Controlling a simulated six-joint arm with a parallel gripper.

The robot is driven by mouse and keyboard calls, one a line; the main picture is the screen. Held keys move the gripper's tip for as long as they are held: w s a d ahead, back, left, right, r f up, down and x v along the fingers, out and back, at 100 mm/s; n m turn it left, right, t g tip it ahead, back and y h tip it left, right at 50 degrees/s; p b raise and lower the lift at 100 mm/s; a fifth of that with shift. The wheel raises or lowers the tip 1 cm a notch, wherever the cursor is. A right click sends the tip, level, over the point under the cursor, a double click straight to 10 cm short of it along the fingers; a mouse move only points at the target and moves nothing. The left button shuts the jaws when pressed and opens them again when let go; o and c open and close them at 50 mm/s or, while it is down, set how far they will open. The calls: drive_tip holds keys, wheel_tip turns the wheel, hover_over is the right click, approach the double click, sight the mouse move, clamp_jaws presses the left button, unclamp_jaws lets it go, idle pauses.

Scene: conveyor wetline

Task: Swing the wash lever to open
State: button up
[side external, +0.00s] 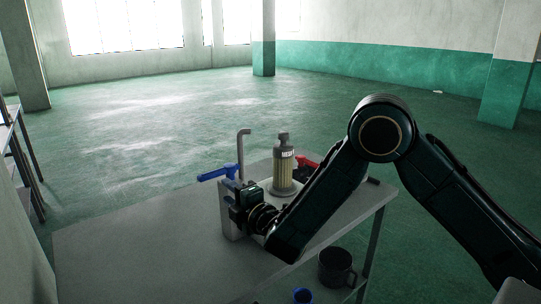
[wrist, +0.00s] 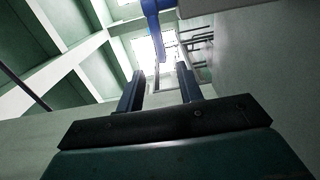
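The blue wash lever (side external: 217,173) sticks out to the left from the top of a pale block (side external: 230,222) on the table, roughly level. In the wrist view a blue bar (wrist: 151,8), which looks like the lever, hangs from the top edge, beyond my fingertips. My gripper (side external: 233,190) is at the block, just below and right of the lever in the side view. In the wrist view my gripper (wrist: 159,68) has its two fingers apart with nothing between them. Whether a finger touches the block or lever is hidden.
A grey bent spout (side external: 240,150) rises behind the lever. A clear-bodied canister (side external: 284,168) stands to the right, with a red part (side external: 306,163) behind my arm. The table's left part (side external: 130,245) is clear.

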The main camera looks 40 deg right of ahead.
sight(210, 178)
drive_tip(key=shift+w, duration=6.75)
clamp_jaws()
